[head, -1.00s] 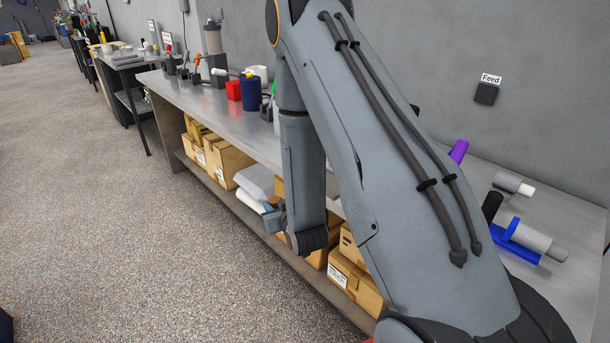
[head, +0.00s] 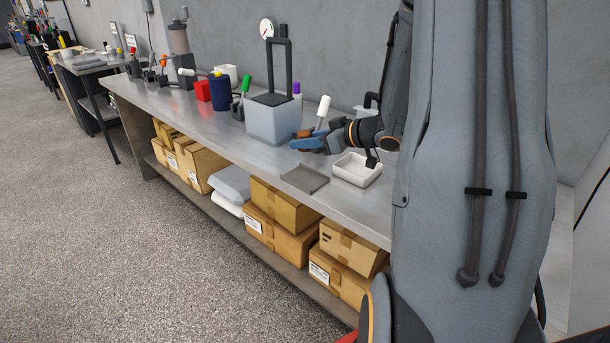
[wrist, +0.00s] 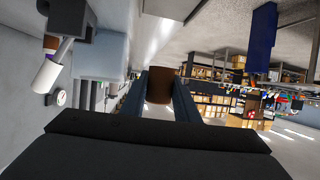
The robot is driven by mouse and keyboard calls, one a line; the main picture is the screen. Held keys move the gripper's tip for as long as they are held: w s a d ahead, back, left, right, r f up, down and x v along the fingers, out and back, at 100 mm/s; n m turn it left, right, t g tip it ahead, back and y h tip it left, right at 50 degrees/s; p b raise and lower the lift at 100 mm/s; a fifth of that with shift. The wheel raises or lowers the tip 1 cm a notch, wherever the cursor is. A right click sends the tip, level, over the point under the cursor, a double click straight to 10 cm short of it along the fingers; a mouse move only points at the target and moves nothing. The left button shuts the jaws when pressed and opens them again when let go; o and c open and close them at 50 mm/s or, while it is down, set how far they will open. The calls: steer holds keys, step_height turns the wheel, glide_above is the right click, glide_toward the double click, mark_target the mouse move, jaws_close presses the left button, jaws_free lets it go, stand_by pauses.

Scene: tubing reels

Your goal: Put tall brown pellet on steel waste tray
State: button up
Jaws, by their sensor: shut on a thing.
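My gripper (head: 306,141) has blue fingers and is shut on the brown pellet (wrist: 160,84). The pellet shows between the two fingers in the wrist view, and a bit of it (head: 304,133) shows in the head view. The fingers cover its sides, so its full height is hidden. The gripper is above the bench, pointing left. A flat grey square tray (head: 305,179), likely the steel waste tray, lies on the bench's front edge, below the gripper in the picture. It looks empty.
A white open dish (head: 357,171) stands right of the grey tray, below my wrist. A translucent box with a black frame (head: 273,122) stands close left of the gripper. A white-handled tool (head: 322,112) stands behind it.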

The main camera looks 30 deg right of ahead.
mark_target(305, 178)
steer(key=shift+f+p, duration=0.6)
steer(key=shift+f, duration=4.1)
steer(key=shift+f, duration=0.1)
steer(key=o, duration=0.7)
steer(key=shift+o, duration=0.2)
